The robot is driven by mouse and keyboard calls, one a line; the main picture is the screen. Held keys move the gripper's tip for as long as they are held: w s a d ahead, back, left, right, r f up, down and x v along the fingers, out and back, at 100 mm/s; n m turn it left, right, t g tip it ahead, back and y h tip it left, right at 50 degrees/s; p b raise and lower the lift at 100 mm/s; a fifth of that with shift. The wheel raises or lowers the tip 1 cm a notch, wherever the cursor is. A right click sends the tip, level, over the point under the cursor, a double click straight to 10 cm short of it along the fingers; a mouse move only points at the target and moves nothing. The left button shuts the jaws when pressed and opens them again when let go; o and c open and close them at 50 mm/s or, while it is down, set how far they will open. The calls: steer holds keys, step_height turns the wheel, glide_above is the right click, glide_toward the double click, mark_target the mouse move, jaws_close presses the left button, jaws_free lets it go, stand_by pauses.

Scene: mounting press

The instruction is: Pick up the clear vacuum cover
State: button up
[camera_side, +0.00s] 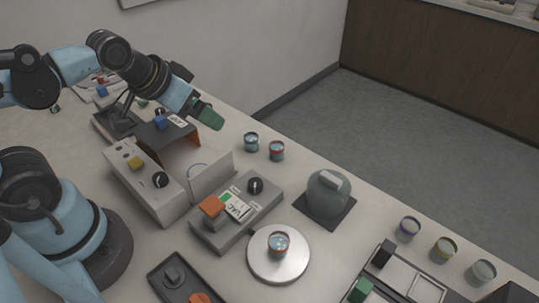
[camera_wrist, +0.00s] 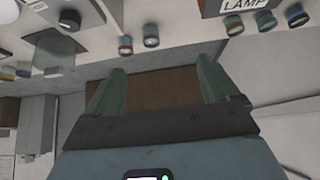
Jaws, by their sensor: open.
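The clear vacuum cover (camera_side: 326,199) is a smoky see-through dome with a pale block handle on top. It stands upright on a dark square mat (camera_side: 344,217) right of the middle in the side view. In the wrist view a dim greyish shape at the upper left looks like the cover (camera_wrist: 55,54), but its outline is faint. My gripper (camera_side: 209,116) has green fingers and is raised at the upper left of the cover, well apart from it. In the wrist view the fingers of my gripper (camera_wrist: 163,82) are spread wide with nothing between them.
A grey VAC box (camera_side: 236,212) with an orange button and a knob stands left of the cover. A round silver plate (camera_side: 263,262) bears a small cup (camera_side: 278,243). Two cups (camera_side: 251,141) stand behind. A dark-framed tray (camera_side: 398,275) and several cups (camera_side: 444,246) are at right.

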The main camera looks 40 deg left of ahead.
steer(key=shift+o, duration=0.8)
steer(key=n+g, duration=0.7)
steer(key=n, duration=0.7)
glide_toward(329, 173)
step_height(329, 173, down, 2)
steer(key=shift+a+f, duration=0.15)
steer(key=shift+f, duration=0.1)
steer(key=shift+d+f, duration=0.2)
steer(key=shift+f, duration=0.35)
step_height(329, 173, down, 6)
steer(key=shift+r, duration=0.15)
steer(key=shift+s+d+f, duration=0.1)
steer(key=shift+f, duration=1.25)
steer(key=shift+s+d+f, duration=0.1)
steer(key=shift+f, duration=1.3)
steer(key=c, duration=0.7)
